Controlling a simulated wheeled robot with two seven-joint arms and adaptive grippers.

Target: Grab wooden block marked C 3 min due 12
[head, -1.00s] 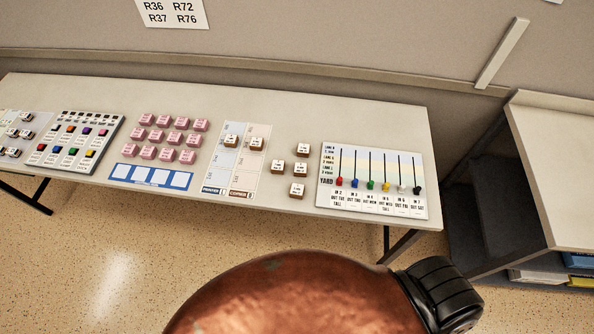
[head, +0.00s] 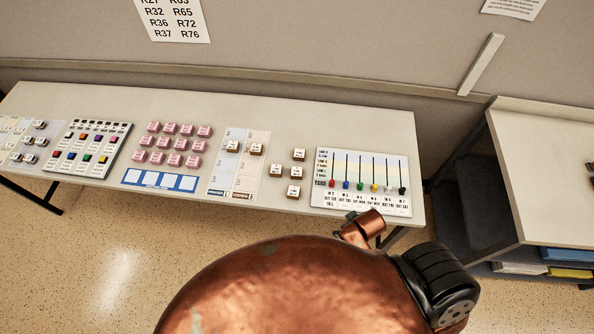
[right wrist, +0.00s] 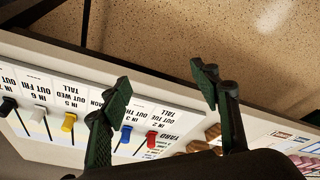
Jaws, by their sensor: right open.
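Several small wooden blocks with white labelled tops stand on the table. One group, with a block (head: 293,191) at its front, is left of the yard board (head: 325,202). Two more, including this block (head: 232,147), sit on the blue and pink sheet. The labels are too small to read, so I cannot tell which is C. My right gripper (right wrist: 162,85) is open and empty in the right wrist view, above the table's front edge by the yard board. Some brown blocks (right wrist: 197,146) show beyond its right finger, partly hidden. My left gripper is out of view.
The yard board carries coloured sliders. Pink blocks (head: 171,128) and a button panel (head: 86,148) lie further left on the table (head: 300,122). A shelf unit (head: 545,170) stands at the right.

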